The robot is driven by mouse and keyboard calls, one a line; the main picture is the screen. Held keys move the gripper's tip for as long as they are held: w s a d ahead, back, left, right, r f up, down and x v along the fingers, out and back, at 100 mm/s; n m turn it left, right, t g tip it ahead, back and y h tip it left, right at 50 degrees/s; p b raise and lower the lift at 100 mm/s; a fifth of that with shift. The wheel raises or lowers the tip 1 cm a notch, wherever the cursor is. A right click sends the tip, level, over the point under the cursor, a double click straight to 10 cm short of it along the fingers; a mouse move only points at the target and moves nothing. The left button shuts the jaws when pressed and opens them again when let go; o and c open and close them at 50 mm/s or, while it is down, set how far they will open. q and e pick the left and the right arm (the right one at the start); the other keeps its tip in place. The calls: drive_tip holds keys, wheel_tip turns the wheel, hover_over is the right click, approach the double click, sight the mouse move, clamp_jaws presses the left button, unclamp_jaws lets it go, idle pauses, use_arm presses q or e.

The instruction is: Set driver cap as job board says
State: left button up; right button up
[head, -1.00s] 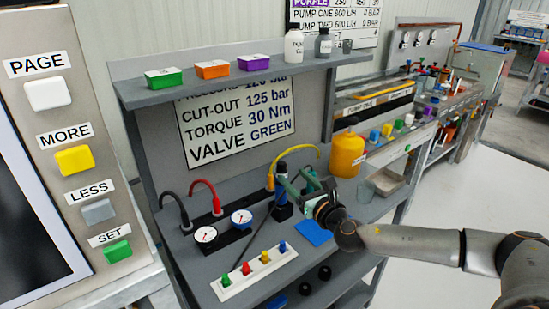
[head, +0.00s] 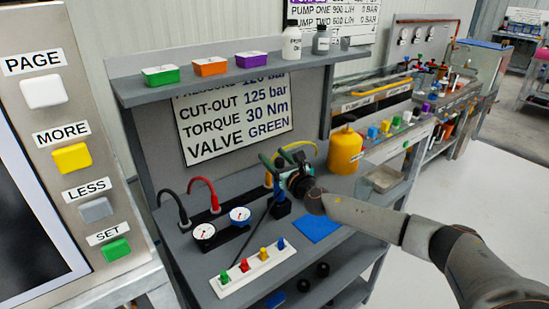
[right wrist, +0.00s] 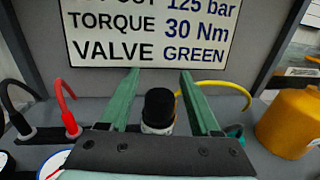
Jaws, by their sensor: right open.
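The job board (head: 238,120) hangs on the back panel and reads cut-out 125 bar, torque 30 Nm, valve green; its top is hidden by the shelf. The driver (head: 279,190) stands upright in a black holder (head: 281,208) on the bench, partly hidden by my right gripper. In the right wrist view its black cap (right wrist: 160,106) shows between the fingers, with a pale collar below it. My right gripper (head: 270,163) is open, its green fingers on either side of the cap (right wrist: 160,75), with visible gaps. My left gripper is not in view.
Two gauges (head: 222,224), red and black hoses (head: 203,187) and a white strip with coloured valves (head: 252,271) are left of the driver. A yellow bottle (head: 345,152) stands right, a blue mat (head: 316,228) in front. A shelf (head: 235,77) with coloured boxes overhangs.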

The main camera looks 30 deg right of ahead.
clamp_jaws()
idle(0.4)
